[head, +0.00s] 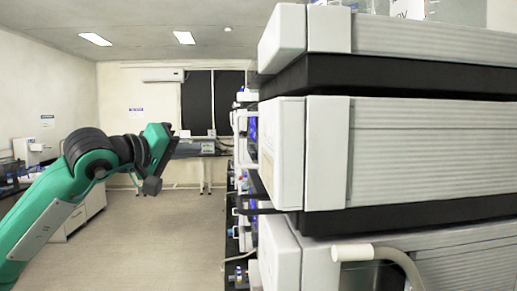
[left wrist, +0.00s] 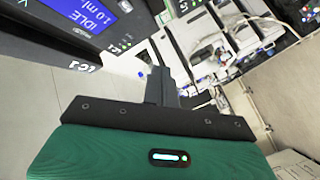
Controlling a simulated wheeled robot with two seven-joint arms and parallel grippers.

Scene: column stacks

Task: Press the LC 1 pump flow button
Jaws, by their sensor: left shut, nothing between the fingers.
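In the left wrist view a dark pump front panel (left wrist: 40,45) fills the upper left corner, seen tilted. It has a blue screen (left wrist: 92,14) reading "IDLE" and "10 ml", and a label (left wrist: 82,66) that looks like "LC1". Small marks and a green light (left wrist: 122,46) sit beside the screen; I cannot tell which is the flow button. My left gripper (left wrist: 160,72) is shut and empty, to the lower right of the panel, apart from it in the picture. In the head view my green left arm reaches in from the left; its fingertips are hard to make out. My right gripper is not in view.
Tall stacked white instrument modules (head: 330,150) fill the right of the head view. A white curved handle or tube (head: 375,252) sticks out low. More instruments line the aisle behind. Open floor (head: 160,230) lies left of the stacks, and white cabinets (head: 80,215) stand at far left.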

